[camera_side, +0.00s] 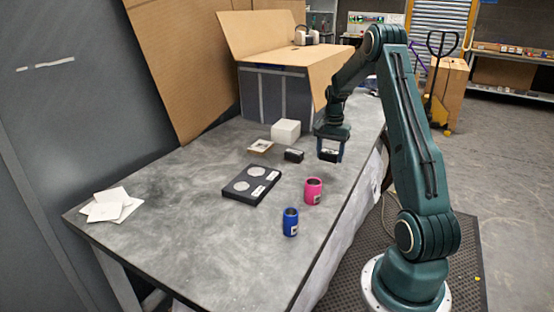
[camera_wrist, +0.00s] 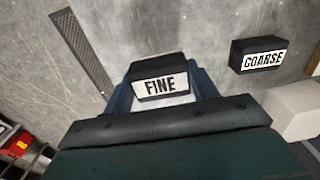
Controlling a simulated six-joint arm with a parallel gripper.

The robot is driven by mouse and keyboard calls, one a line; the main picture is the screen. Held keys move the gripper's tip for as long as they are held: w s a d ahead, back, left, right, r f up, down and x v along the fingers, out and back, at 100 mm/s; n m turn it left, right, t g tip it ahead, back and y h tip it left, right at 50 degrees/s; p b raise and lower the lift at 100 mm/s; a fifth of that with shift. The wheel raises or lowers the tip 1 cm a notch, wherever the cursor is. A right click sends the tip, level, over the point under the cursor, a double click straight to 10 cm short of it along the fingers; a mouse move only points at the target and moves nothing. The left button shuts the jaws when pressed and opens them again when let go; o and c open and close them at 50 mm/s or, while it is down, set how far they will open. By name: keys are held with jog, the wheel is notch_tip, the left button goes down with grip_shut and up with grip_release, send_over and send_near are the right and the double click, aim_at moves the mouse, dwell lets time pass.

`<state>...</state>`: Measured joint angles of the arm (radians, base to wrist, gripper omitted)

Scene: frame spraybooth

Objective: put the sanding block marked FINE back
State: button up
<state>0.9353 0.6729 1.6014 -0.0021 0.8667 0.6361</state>
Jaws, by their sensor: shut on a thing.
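The dark sanding block with a white FINE label (camera_wrist: 160,86) is between the fingers of my gripper (camera_wrist: 160,92) in the wrist view. In the side view my gripper (camera_side: 330,150) is shut on this block (camera_side: 329,156), above the table near its right edge. A second dark block marked COARSE (camera_wrist: 262,60) lies on the table to the right in the wrist view. In the side view a dark block (camera_side: 294,155) on the table, left of my gripper, appears to be the COARSE one.
A pink can (camera_side: 313,191) and a blue can (camera_side: 291,222) stand nearer. A white box (camera_side: 286,130) and small frame (camera_side: 261,147) are behind. Papers (camera_side: 112,206) lie far left. The front-left table is clear.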

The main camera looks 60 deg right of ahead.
aim_at(328, 172)
jog(key=shift+f, duration=2.15)
jog(key=shift+f, duration=0.1)
jog(key=o, duration=0.9)
jog(key=shift+o, duration=0.2)
notch_tip(328, 172, up, 12)
jog(key=shift+r, duration=0.15)
